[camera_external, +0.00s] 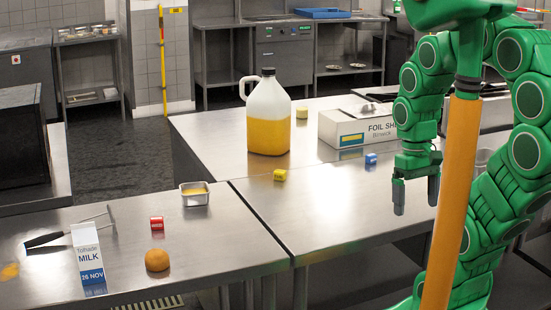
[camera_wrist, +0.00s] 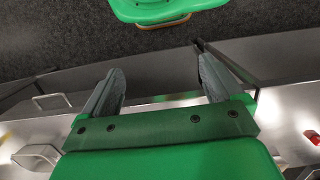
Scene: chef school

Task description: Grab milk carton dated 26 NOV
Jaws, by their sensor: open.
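The milk carton (camera_external: 88,258) stands upright on the left steel table in the external view. It is white with a blue band at the bottom reading 26 NOV and the word MILK above it. My gripper (camera_external: 416,196) is at the right in the external view, pointing down near the front edge of the right table, far from the carton. In the wrist view my gripper's two fingers (camera_wrist: 162,88) are apart with nothing between them. The carton cannot be made out in the wrist view.
Near the carton are a scraper-like tool (camera_external: 60,238), a red block (camera_external: 157,223), an orange-brown ball (camera_external: 157,260) and a small metal tray (camera_external: 195,194). A large jug (camera_external: 268,115), a yellow block (camera_external: 280,174), a blue block (camera_external: 371,159) and a foil box (camera_external: 350,128) stand farther right.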

